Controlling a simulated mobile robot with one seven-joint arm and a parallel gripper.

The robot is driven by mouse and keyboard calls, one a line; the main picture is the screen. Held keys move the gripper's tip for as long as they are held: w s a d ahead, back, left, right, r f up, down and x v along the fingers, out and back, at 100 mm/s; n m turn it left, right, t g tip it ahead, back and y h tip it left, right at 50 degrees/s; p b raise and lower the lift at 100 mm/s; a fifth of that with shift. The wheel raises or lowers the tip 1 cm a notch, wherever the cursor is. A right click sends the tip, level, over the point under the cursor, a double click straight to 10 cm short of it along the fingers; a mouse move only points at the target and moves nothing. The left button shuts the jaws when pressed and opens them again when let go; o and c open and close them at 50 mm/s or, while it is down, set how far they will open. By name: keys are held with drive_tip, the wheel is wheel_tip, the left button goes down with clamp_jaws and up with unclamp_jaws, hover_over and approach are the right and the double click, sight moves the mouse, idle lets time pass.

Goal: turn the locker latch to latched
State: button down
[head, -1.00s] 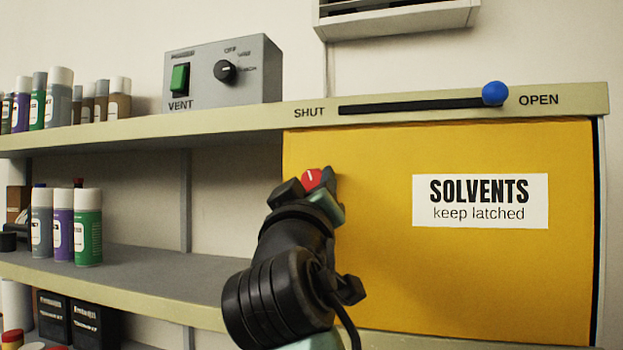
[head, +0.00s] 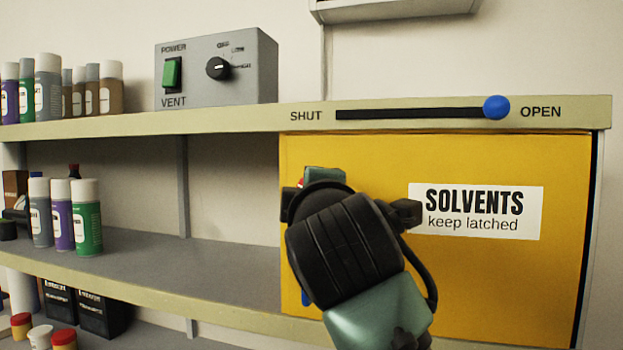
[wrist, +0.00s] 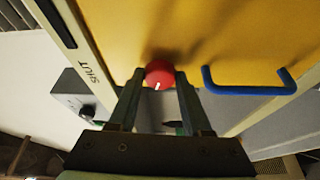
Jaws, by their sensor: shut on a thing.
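The locker is a yellow door (head: 480,280) labelled SOLVENTS, keep latched. Its latch looks to be a round red knob (wrist: 159,73) with a short white mark, near the door's left side. In the wrist view the mark points down the picture, towards my gripper's body. My gripper (wrist: 160,80) is shut on the knob, one finger on each side. In the head view my gripper (head: 315,180) and wrist cover nearly all of the knob; only a sliver of red shows. The door looks closed.
A blue bar handle (wrist: 250,88) is on the door close beside my gripper. Above the door, a slider with a blue ball (head: 496,107) stands at the OPEN end. A grey vent box (head: 216,70) stands on the upper shelf. Several spray cans (head: 87,216) stand on the left shelf.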

drive_tip(key=shift+r+n+g+p, duration=0.15)
drive_tip(key=shift+n+g+p, duration=0.55)
drive_tip(key=shift+n, duration=0.8)
drive_tip(key=shift+c, duration=1.7)
unclamp_jaws()
drive_tip(key=s+r+b, duration=0.1)
drive_tip(key=s+b, duration=0.5)
drive_tip(key=s, duration=0.7)
drive_tip(key=shift+d, duration=0.45)
drive_tip(key=shift+w, duration=0.1)
